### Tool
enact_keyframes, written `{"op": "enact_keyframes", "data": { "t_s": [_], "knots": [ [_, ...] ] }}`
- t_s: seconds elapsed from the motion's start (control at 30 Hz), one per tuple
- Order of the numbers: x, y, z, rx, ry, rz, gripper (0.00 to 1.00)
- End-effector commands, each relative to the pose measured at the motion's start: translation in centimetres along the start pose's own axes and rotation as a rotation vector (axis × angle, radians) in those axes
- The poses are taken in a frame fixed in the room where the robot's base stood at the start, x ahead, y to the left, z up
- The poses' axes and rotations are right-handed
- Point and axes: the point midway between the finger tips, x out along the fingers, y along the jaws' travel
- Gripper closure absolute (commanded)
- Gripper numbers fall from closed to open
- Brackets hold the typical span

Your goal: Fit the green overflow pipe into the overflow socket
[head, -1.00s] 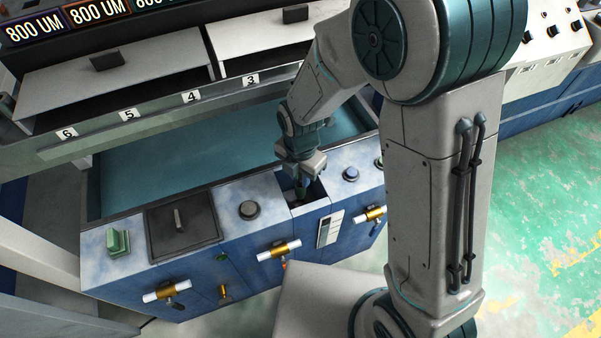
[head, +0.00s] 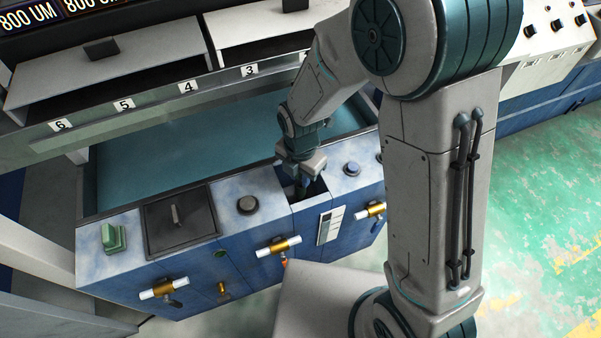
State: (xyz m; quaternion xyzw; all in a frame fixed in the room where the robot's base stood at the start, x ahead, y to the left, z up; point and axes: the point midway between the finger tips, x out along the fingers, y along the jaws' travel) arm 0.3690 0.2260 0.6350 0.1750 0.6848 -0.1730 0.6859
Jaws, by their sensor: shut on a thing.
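My gripper (head: 302,180) points down at an open, box-like compartment (head: 317,189) in the top of the blue cabinet, right of a round dark knob. It is shut on a small, dark greenish piece (head: 303,188), which I take to be the green overflow pipe. Only a short part of it shows below the fingers, at the mouth of the compartment. The overflow socket cannot be made out; the inside of the compartment is dark and partly covered by my gripper. I cannot tell whether the pipe touches anything.
A water tank (head: 215,145) lies behind the cabinet (head: 240,255). On the cabinet top are a green block (head: 113,238), a dark lid with a handle (head: 180,220) and round knobs (head: 247,205).

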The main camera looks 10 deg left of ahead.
Motion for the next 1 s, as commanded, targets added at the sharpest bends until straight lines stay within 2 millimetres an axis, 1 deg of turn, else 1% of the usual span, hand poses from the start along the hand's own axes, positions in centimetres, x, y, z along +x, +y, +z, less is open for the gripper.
{"op": "enact_keyframes", "data": {
  "t_s": [1.0],
  "knots": [
    [2.6, 0.0, 0.0, 0.000, 0.001, 0.000, 1.00]
  ]
}}
